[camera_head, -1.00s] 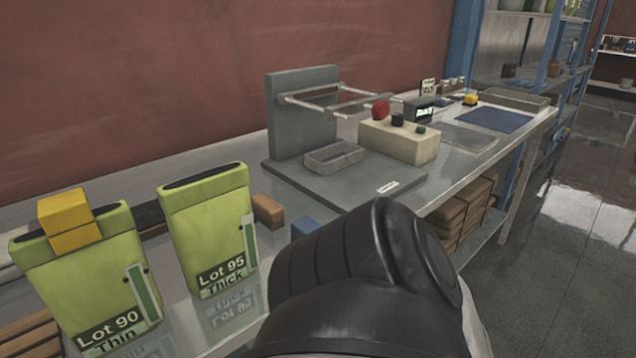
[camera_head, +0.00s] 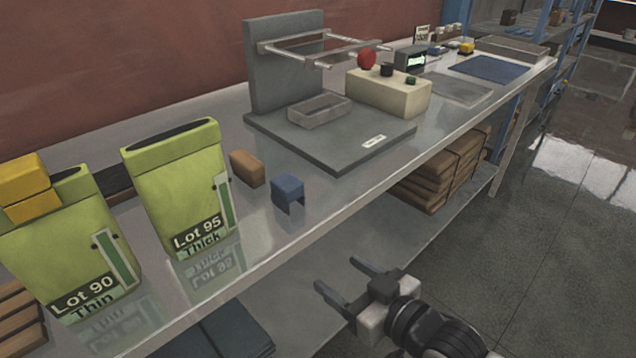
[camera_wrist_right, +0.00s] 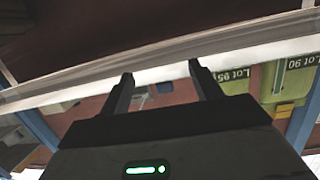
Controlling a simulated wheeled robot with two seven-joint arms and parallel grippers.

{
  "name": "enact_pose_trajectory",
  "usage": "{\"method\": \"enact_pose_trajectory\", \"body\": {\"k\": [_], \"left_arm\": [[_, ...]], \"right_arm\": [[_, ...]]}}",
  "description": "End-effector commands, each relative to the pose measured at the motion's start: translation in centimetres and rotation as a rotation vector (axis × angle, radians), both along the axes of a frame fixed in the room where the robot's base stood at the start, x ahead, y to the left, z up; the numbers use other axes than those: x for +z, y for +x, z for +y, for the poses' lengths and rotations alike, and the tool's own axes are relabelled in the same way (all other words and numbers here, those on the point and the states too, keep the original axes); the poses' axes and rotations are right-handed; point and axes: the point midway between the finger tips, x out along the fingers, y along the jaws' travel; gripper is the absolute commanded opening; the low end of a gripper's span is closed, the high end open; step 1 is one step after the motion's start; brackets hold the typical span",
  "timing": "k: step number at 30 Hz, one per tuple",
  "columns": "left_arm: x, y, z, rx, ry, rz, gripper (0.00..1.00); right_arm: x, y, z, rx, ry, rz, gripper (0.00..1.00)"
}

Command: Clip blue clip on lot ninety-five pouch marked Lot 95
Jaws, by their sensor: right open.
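The blue clip (camera_head: 288,192) stands on the metal table near its front edge, right of a brown clip. The green Lot 95 pouch (camera_head: 180,185), marked Thick, stands upright left of the clips, its top open. It also shows upside down in the right wrist view (camera_wrist_right: 234,80). My right gripper (camera_head: 336,274) is open and empty, in front of the table and below its top, right of and nearer than the blue clip. In the right wrist view its two fingers (camera_wrist_right: 160,80) are apart with nothing between them. My left gripper is not in view.
The Lot 90 pouch (camera_head: 70,245) with a yellow clip (camera_head: 28,185) on its top stands at the left. The brown clip (camera_head: 247,168) is beside the blue one. A grey machine (camera_head: 285,75) stands behind. The table's front edge (camera_head: 330,222) lies between gripper and clips.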

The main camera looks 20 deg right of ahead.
Motion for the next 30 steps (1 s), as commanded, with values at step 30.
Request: {"method": "enact_pose_trajectory", "body": {"k": [30], "left_arm": [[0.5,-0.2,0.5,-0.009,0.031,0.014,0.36]], "right_arm": [[8.9,13.7,2.4,0.043,0.048,-0.219,0.64]]}}
